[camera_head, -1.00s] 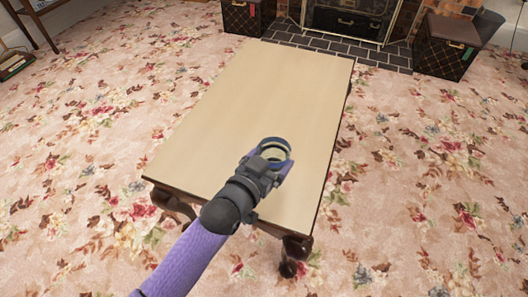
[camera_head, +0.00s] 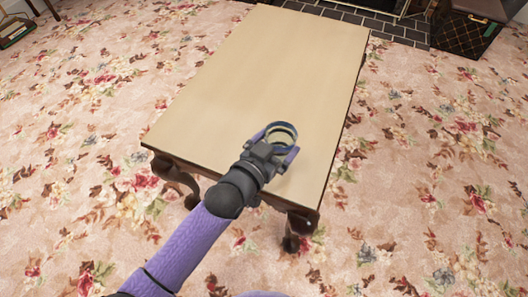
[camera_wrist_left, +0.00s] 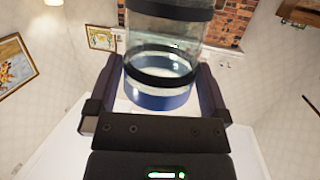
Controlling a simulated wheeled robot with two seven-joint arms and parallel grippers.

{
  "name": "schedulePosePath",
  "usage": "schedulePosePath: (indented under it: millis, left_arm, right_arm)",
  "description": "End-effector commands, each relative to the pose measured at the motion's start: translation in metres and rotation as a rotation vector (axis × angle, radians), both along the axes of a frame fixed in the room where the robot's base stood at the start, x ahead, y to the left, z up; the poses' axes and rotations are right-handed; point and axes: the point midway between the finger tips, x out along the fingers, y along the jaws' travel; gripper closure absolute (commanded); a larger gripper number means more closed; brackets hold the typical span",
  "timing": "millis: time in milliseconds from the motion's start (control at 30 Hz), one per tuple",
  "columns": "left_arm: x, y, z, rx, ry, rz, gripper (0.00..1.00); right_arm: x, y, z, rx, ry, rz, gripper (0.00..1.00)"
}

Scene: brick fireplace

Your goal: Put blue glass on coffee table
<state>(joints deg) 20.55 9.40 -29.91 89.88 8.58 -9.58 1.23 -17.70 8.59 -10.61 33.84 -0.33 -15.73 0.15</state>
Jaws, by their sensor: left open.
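My left gripper (camera_head: 277,143) is open, with one finger on each side of the glass. In the left wrist view, the glass (camera_wrist_left: 162,95) stands between the two fingers (camera_wrist_left: 160,85), and gaps show beside its blue base. Whether the base rests on the tabletop is hidden by the gripper. The table has a pale wooden top and dark curved legs. My right gripper is not in view.
The tabletop is otherwise bare. Floral carpet (camera_head: 420,180) lies clear around the table. A dark box (camera_head: 465,30) stands at the back right beside the dark hearth tiles (camera_head: 395,32). A small crate (camera_head: 15,30) is at the far left.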

Motion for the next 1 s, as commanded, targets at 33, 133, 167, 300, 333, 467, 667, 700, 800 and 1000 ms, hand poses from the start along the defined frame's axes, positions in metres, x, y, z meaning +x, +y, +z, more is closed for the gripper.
schedulePosePath:
  millis: [33, 133, 167, 300, 333, 467, 667, 700, 800, 1000]
  left_arm:
    - [-0.007, 0.004, 0.007, 0.002, -0.001, 0.001, 0.0]
    - [-0.026, 0.015, 0.015, 0.004, -0.002, 0.0, 0.0]
    - [-0.033, 0.019, 0.017, 0.003, -0.003, 0.0, 0.0]
    - [-0.064, 0.037, 0.024, 0.003, -0.002, 0.0, 0.0]
    - [-0.071, 0.04, 0.025, 0.002, -0.002, -0.001, 0.0]
    - [-0.09, 0.051, 0.026, 0.0, -0.001, 0.0, 0.0]
    - [-0.098, 0.055, 0.024, 0.0, -0.001, 0.0, 0.0]
    - [-0.098, 0.055, 0.024, 0.0, -0.001, 0.0, 0.0]
    - [-0.098, 0.055, 0.023, 0.0, 0.0, 0.0, 0.0]
    - [-0.098, 0.055, 0.023, 0.0, 0.0, 0.0, 0.0]
  right_arm:
    - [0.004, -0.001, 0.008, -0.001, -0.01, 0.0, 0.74]
    - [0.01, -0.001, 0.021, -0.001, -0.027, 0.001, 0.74]
    - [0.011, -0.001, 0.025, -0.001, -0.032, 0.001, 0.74]
    - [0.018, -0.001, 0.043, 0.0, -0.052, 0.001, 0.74]
    - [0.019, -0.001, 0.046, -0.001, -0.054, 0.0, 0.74]
    - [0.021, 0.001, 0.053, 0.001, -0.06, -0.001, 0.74]
    - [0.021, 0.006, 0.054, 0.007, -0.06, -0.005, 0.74]
    - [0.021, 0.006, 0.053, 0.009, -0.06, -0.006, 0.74]
    - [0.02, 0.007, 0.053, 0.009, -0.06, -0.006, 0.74]
    - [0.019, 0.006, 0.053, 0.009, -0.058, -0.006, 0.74]
